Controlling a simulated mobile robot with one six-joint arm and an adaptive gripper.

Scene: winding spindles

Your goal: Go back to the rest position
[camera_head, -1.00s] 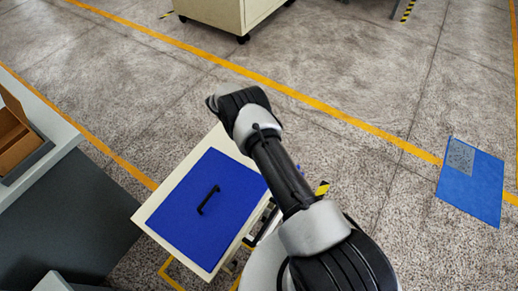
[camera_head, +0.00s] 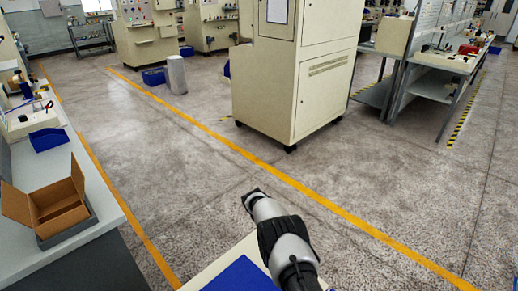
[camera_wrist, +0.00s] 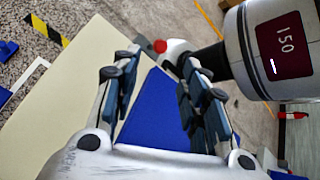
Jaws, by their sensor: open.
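My gripper (camera_wrist: 158,60) is open in the wrist view, with its two dark, padded fingers spread and nothing between them. Beyond the fingers lies a cream top (camera_wrist: 60,110) with a blue mat (camera_wrist: 150,105) on it. In the head view my arm reaches up from the bottom edge, and its dark end (camera_head: 252,197) is above the floor side of the cream top. The fingers cannot be made out there. Only a corner of the blue mat (camera_head: 240,277) shows at the bottom of the head view.
A grey bench (camera_head: 95,205) with an open cardboard box (camera_head: 58,208) and a blue bin (camera_head: 48,139) runs along the left. A tall cream cabinet (camera_head: 290,90) on wheels stands ahead. Speckled floor (camera_head: 180,170) with yellow lines is clear between them.

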